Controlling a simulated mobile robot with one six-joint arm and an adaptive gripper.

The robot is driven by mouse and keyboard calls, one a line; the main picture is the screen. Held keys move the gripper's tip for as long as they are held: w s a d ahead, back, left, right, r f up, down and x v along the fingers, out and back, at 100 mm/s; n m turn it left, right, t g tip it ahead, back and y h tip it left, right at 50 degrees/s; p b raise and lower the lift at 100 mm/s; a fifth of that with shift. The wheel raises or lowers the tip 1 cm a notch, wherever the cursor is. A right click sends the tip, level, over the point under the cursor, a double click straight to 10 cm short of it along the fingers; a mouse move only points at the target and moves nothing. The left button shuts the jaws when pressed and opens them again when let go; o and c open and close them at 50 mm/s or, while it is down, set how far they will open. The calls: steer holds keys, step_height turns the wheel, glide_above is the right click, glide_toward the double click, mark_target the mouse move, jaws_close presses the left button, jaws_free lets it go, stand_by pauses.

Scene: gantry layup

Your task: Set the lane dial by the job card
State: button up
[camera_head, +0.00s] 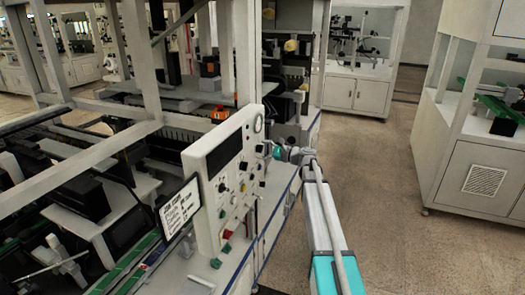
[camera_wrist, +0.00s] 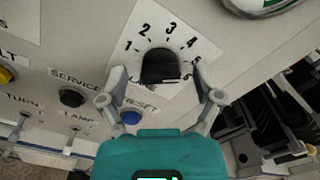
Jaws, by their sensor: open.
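The lane dial (camera_wrist: 160,66) is a black knob on a white plate (camera_wrist: 170,101) marked with numbers from 1 upward, in the wrist view. Which number it points at I cannot tell. My gripper (camera_wrist: 158,73) is open, with one finger on each side of the knob; contact is not clear. In the head view my gripper (camera_head: 278,152) is at the right side of the white control panel (camera_head: 228,165). The job card (camera_head: 180,211) is a white sheet in a dark frame left of the panel, headed "Job card"; its lines are too small to read surely.
Near the dial are a blue reset button (camera_wrist: 131,118), a black service knob (camera_wrist: 71,97), a yellow button (camera_wrist: 6,75) and small toggle switches (camera_wrist: 73,139). Black machinery (camera_wrist: 262,125) lies at right. The floor (camera_head: 375,185) right of the machine is clear.

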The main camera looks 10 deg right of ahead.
steer(key=c, duration=1.1)
steer(key=shift+c, duration=0.2)
steer(key=shift+n, duration=0.4)
steer(key=n, duration=0.9)
steer(key=shift+n, duration=0.4)
steer(key=n, duration=1.1)
